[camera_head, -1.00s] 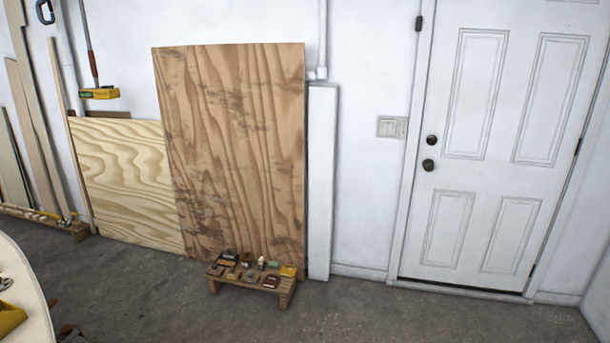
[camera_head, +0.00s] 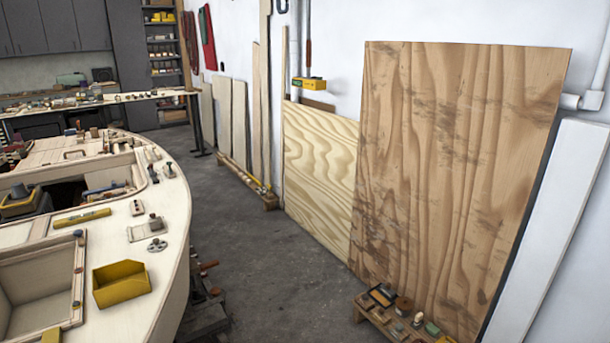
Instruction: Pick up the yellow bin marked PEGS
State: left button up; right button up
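A yellow open-topped bin (camera_head: 121,284) sits on the pale plywood deck of the boat hull (camera_head: 172,215), near its right edge, at the lower left of the head view. Its front is slanted, and no PEGS marking can be read from here. A smaller bit of yellow (camera_head: 51,335) shows at the bottom edge, too cut off to identify. Neither of my grippers shows in this view.
A low wooden stand (camera_head: 374,318) with small items is at the bottom right, before the leaning plywood sheet (camera_head: 455,170). Bare concrete floor (camera_head: 260,265) lies between hull and sheets. A workbench (camera_head: 120,97) stands at the back left. Tools lie on the deck.

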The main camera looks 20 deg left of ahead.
aim_at(113, 283)
jog(key=i+u, duration=0.15)
jog(key=u, duration=0.3)
jog(key=i+u, duration=0.2)
jog(key=u, duration=0.3)
jog(key=i+u, duration=0.15)
jog(key=u, duration=0.3)
jog(key=i+l+u, duration=0.15)
jog(key=u, duration=0.3)
jog(key=i+l+u, duration=0.15)
jog(key=u, duration=0.3)
jog(key=i+l+u, duration=0.1)
jog(key=u, duration=0.4)
jog(key=i+l+u, duration=0.15)
jog(key=u, duration=0.15)
jog(key=i+l+u, duration=0.25)
jog(key=l, duration=0.15)
jog(key=l+u, duration=0.6)
jog(key=i+l, duration=0.05)
